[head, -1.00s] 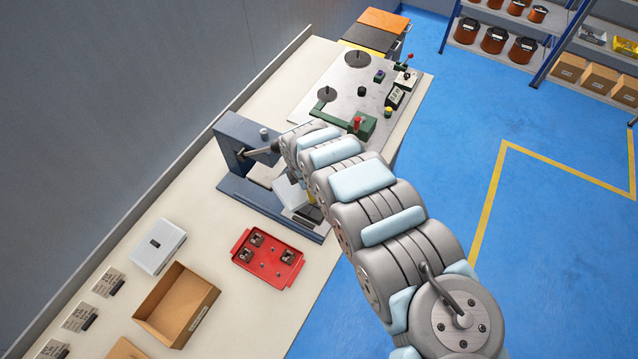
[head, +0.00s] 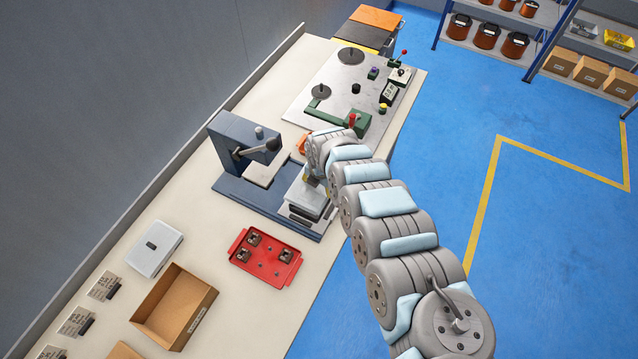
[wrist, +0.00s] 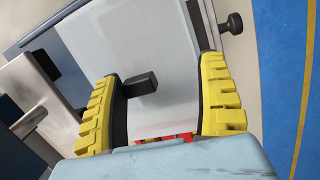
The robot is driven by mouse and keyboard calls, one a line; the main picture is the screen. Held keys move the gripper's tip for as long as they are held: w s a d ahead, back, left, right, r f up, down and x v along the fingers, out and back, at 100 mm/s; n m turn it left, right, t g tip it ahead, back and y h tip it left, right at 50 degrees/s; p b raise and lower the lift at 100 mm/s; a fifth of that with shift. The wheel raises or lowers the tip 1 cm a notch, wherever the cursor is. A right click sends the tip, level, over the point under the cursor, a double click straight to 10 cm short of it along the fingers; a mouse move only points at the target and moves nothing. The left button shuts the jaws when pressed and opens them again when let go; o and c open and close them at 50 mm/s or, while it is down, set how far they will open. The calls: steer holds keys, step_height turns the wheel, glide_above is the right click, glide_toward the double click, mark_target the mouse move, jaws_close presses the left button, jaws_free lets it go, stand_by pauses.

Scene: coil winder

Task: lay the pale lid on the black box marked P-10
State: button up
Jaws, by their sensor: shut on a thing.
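The pale lid (head: 308,196) is in my gripper (wrist: 165,75), over the front of the blue-grey press base in the head view. In the wrist view, the pale flat lid (wrist: 172,35) fills the middle, with a small black knob (wrist: 141,84) between my yellow fingers. The fingers stand well apart, and their exact contact with the lid is hard to make out. In the head view, my wrist hides part of the lid. I cannot read a P-10 mark anywhere, and I cannot pick out the black box for certain.
A blue-grey press (head: 240,142) stands close left of the lid. A red tray with small parts (head: 268,257), an open cardboard box (head: 176,305) and a pale case with a black handle (head: 153,250) are nearer. A metal plate with green fixture (head: 335,118) lies beyond.

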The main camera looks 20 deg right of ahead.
steer(key=shift+f+b, duration=1.65)
steer(key=shift+f, duration=0.7)
steer(key=shift+d+f+b, duration=0.1)
steer(key=shift+f+b, duration=0.4)
steer(key=shift+f, duration=0.05)
stand_by(0.7)
steer(key=o, duration=0.9)
steer(key=shift+r+p, duration=2.85)
steer(key=shift+r, duration=0.7)
steer(key=shift+f, duration=0.1)
